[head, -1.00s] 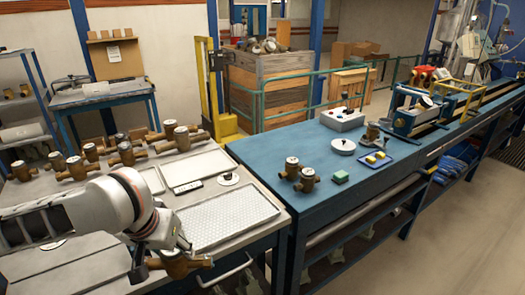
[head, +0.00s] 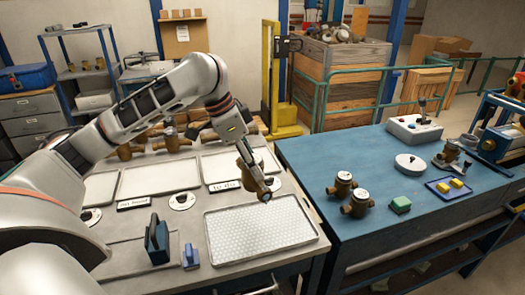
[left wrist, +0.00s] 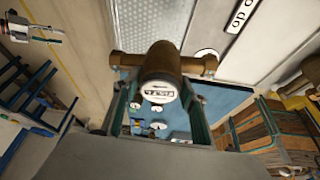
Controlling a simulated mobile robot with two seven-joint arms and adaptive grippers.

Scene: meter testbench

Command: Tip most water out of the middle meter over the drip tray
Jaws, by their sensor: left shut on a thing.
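My left gripper (head: 262,187) is shut on a brown brass meter (head: 247,170) and holds it near the back edge of the perforated drip tray (head: 262,240). In the left wrist view the meter (left wrist: 160,66) sits between the green-grey fingers (left wrist: 160,108), its white dial showing and its pipe ends out to both sides. The meter looks tilted in the head view; its exact angle and any water are not visible. The fingers partly hide it. My right gripper is not in view.
Flat trays (head: 158,178) and labels lie behind the drip tray. More meters sit behind my arm.

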